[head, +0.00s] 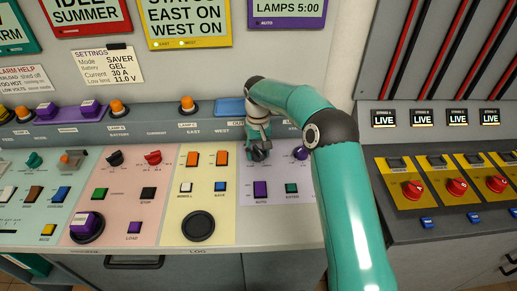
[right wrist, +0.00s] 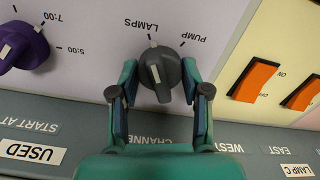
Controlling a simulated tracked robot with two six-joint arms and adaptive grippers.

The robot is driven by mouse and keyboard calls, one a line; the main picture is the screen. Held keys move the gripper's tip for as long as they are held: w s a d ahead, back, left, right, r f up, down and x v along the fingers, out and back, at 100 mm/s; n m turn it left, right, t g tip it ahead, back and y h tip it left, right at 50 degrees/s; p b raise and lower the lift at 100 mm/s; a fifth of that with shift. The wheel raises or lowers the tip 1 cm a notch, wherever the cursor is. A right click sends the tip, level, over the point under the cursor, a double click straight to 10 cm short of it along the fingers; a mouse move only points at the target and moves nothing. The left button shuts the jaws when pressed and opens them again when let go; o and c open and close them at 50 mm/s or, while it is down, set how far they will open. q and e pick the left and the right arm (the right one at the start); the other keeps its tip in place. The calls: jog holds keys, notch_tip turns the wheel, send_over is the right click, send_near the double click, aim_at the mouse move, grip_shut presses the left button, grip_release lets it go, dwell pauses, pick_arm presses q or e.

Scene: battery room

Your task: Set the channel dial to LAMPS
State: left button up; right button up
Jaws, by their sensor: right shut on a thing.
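The channel dial (right wrist: 160,72) is a dark grey knob on the pale panel, seen upside down in the right wrist view. Its labels read LAMPS (right wrist: 139,29) and PUMP (right wrist: 197,36). The white mark on the knob looks turned toward the LAMPS side; I cannot tell if it lines up exactly. My right gripper (right wrist: 160,88) has one finger on each side of the dial and is shut on it. In the head view my right gripper (head: 259,152) reaches down to the panel and mostly hides the dial. My left gripper is not in view.
A purple knob (right wrist: 18,45) with time labels is beside the dial. Orange switches (right wrist: 255,80) are on its other side. Purple AUTO (head: 261,189) and green ENTER (head: 291,188) buttons sit below. A purple-framed display (head: 288,8) reads LAMPS 5:00.

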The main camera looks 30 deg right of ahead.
aim_at(258, 149)
jog(key=shift+n, duration=0.5)
jog(key=o, duration=1.1)
jog(key=shift+o, duration=0.2)
notch_tip(258, 149, up, 12)
